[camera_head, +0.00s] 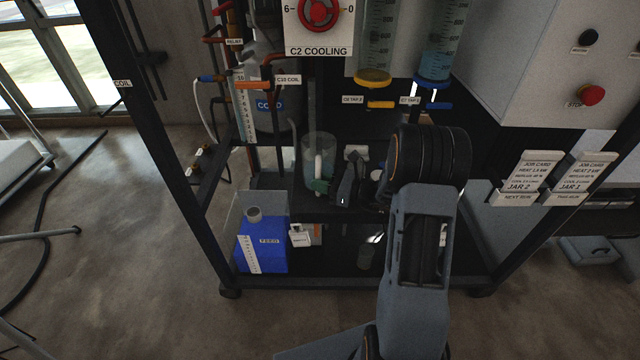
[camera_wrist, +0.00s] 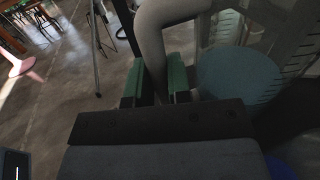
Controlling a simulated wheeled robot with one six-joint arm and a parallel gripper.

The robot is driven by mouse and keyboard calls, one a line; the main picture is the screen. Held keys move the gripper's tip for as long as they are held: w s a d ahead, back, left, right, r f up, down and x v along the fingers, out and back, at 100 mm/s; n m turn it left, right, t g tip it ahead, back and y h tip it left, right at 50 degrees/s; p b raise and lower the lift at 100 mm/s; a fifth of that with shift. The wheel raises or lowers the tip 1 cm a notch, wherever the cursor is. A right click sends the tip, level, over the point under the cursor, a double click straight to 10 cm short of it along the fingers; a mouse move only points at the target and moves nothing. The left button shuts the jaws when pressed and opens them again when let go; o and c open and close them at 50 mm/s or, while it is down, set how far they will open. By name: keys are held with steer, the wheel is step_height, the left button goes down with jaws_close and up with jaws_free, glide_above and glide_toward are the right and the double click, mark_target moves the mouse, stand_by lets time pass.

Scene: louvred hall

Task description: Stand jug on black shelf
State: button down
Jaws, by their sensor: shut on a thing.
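The clear jug (camera_head: 312,146) stands roughly upright in front of the rack's middle, with a pale handle (camera_head: 319,165). My gripper (camera_head: 322,186) is shut on this handle, its green pads on both sides. In the wrist view, the green pads (camera_wrist: 163,78) close around the pale curved handle (camera_wrist: 165,42). Bluish liquid in the jug (camera_wrist: 238,74) shows to the right. A black shelf (camera_head: 268,181) of the rack is behind and below the jug. I cannot tell whether the jug's base touches it, as my gripper and arm cover that area.
Two measuring cylinders with a yellow tap (camera_head: 381,104) and a blue tap (camera_head: 436,106) hang above right. A labelled flask (camera_head: 270,105) is upper left. A blue feed can (camera_head: 262,245) stands on the bottom shelf. Job cards (camera_head: 530,172) sit right. The floor at left is mostly open.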

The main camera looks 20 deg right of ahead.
stand_by(0.3)
steer(key=c, duration=1.1)
jaws_free()
steer(key=shift+f, duration=0.1)
steer(key=shift+o, duration=0.2)
